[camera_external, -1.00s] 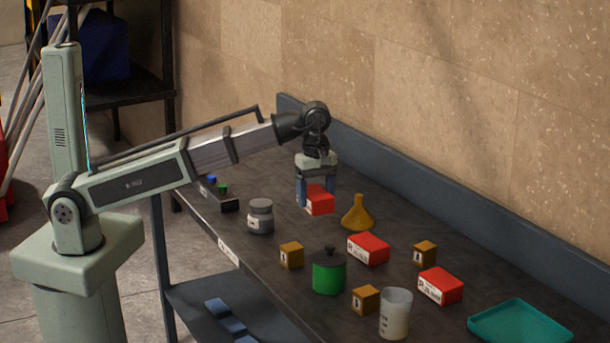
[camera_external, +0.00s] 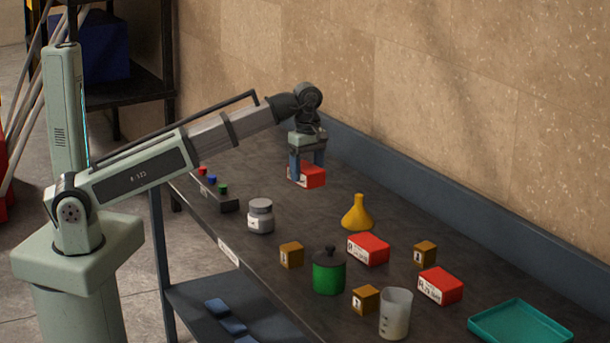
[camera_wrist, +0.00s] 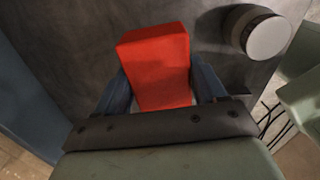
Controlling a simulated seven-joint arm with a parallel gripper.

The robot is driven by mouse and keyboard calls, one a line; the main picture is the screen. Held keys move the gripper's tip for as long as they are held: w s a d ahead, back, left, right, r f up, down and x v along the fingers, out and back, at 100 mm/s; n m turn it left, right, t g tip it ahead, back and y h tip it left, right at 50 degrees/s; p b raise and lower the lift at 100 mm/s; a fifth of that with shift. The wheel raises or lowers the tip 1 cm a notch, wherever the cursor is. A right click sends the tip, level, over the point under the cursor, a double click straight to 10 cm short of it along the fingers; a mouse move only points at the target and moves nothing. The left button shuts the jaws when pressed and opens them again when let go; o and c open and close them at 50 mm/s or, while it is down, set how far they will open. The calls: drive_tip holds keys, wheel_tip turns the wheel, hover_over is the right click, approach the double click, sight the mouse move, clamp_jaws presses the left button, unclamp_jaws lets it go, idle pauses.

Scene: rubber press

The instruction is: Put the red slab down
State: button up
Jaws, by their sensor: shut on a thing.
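My gripper (camera_external: 307,168) is shut on a red slab (camera_external: 312,177) with a white label, over the far left part of the dark bench. In the wrist view the red slab (camera_wrist: 158,65) sits between the two blue fingers of my gripper (camera_wrist: 165,90). I cannot tell whether its underside touches the bench or is just above it. Two other red slabs lie on the bench, one in the middle (camera_external: 368,249) and one further right (camera_external: 440,286).
Near the held slab stand a grey jar (camera_external: 261,216), a button box (camera_external: 222,197) and a yellow funnel (camera_external: 358,214). A green pot (camera_external: 329,272), ochre blocks (camera_external: 291,254), a beaker (camera_external: 395,314) and a teal tray (camera_external: 519,328) stand to the right. Bench around the held slab is clear.

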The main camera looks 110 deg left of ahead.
drive_tip(key=s+a+n, duration=0.2)
drive_tip(key=s+a, duration=0.6)
drive_tip(key=a, duration=0.5)
drive_tip(key=s+a+n, duration=0.3)
drive_tip(key=s+a, duration=0.6)
drive_tip(key=a, duration=0.4)
drive_tip(key=s+a+n, duration=0.2)
drive_tip(key=s+a, duration=0.6)
drive_tip(key=a, duration=0.5)
drive_tip(key=shift+d+f, duration=0.2)
drive_tip(key=shift+f, duration=4.5)
drive_tip(key=o, duration=1.3)
drive_tip(key=shift+f, duration=0.15)
wheel_tip(320, 180, up, 12)
drive_tip(key=shift+r, duration=0.2)
